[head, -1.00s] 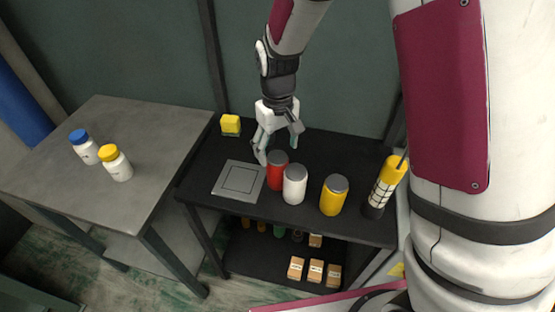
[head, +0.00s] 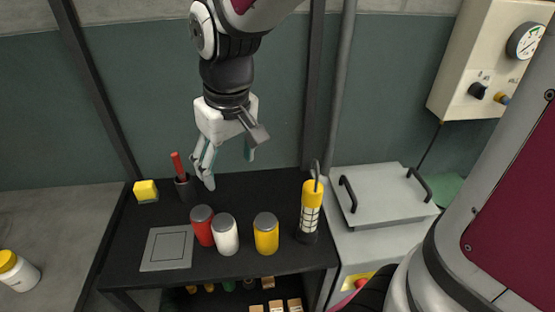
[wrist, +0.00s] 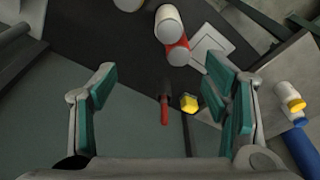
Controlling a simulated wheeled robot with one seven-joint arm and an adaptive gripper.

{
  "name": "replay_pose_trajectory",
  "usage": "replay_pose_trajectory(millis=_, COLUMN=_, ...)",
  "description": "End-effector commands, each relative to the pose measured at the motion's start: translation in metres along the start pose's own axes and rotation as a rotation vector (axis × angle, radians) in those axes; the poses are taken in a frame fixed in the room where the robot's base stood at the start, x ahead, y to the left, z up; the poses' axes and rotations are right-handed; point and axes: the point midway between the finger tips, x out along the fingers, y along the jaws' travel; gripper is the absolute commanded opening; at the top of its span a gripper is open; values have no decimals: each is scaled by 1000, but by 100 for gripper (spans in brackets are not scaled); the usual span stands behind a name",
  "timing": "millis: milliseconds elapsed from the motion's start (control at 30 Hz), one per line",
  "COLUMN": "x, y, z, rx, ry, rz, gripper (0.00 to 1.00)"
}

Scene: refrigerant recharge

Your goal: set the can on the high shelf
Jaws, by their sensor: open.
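Three cans with grey lids stand upright on the black bench top (head: 165,214): a red can (head: 203,226), a white can (head: 225,236) and a yellow can (head: 266,235). The task's wording does not show which can is meant. My gripper (head: 228,165) is open and empty, above and behind the cans, touching none of them. In the wrist view my gripper's fingers (wrist: 170,98) are spread wide, with the red can (wrist: 178,55) and white can (wrist: 168,20) beyond them. No high shelf is clearly seen.
A grey square plate (head: 168,249), a yellow block (head: 146,191), a dark cup with a red-handled tool (head: 184,188) and a yellow-black lantern (head: 310,208) share the bench top. Small boxes (head: 277,307) lie below. A grey lidded unit (head: 384,196) stands right; a gauge panel (head: 490,62) hangs above it.

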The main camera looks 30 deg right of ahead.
Motion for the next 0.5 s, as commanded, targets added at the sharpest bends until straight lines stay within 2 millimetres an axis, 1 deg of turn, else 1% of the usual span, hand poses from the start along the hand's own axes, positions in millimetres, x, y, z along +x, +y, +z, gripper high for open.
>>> replay_pose_trajectory(millis=33, x=-15, y=4, z=12, rx=20, ry=27, rz=5, gripper=69)
replay_pose_trajectory(millis=200, x=-49, y=13, z=54, rx=80, ry=90, rz=22, gripper=69)
replay_pose_trajectory(millis=333, x=-67, y=17, z=87, rx=125, ry=138, rz=40, gripper=69)
replay_pose_trajectory(millis=400, x=-73, y=18, z=103, rx=148, ry=163, rz=49, gripper=69)
replay_pose_trajectory(millis=500, x=-79, y=19, z=122, rx=175, ry=189, rz=61, gripper=69)
